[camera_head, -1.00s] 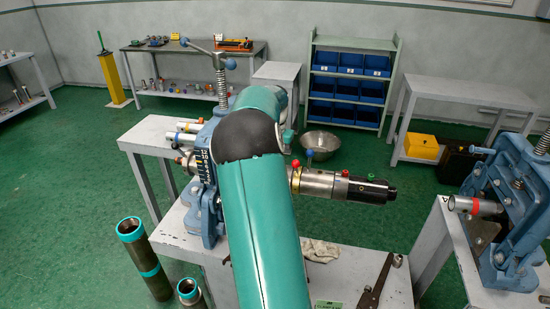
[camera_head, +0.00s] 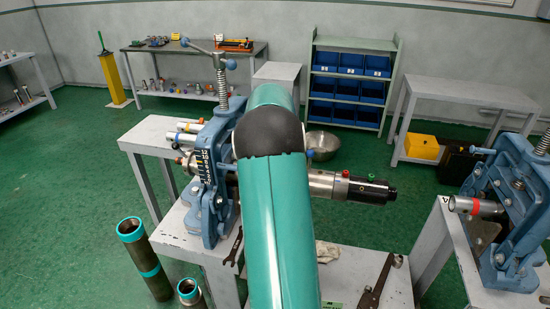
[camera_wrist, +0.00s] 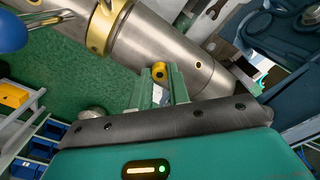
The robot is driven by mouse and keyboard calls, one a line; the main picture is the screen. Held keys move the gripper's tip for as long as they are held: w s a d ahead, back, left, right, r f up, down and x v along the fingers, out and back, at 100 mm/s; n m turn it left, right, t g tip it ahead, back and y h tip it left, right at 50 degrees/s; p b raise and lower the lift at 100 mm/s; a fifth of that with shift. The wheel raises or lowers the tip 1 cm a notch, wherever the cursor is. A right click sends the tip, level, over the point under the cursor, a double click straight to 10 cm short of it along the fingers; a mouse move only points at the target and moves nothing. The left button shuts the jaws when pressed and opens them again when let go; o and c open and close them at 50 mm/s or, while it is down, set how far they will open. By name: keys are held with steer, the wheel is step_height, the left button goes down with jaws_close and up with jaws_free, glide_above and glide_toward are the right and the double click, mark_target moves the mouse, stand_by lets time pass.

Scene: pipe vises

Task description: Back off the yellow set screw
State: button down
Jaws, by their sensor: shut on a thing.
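The yellow set screw (camera_wrist: 159,70) shows in the wrist view, on the side of a silver cylindrical tool body (camera_wrist: 165,45). My gripper (camera_wrist: 160,82) has its two green fingers close on either side of the screw and is shut on it. In the head view the silver tool (camera_head: 322,183) runs sideways from the blue vise (camera_head: 212,170) to a black end (camera_head: 372,190). My arm hides the yellow screw, the gripper and the middle of the tool there.
A brass collar (camera_wrist: 103,25) rings the tool, and a blue knob (camera_wrist: 10,32) is near it in the wrist view. A red screw (camera_head: 345,173) and a green screw (camera_head: 371,177) stand on the tool. A second vise (camera_head: 515,200) is at right. Wrenches (camera_head: 375,285) lie below.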

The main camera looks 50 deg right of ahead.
steer(key=n, duration=0.4)
steer(key=shift+f, duration=0.2)
steer(key=n, duration=0.4)
steer(key=shift+a, duration=0.1)
steer(key=n, duration=0.4)
steer(key=shift+n, duration=2.3)
steer(key=c, duration=1.3)
jaws_free()
steer(key=shift+r, duration=0.1)
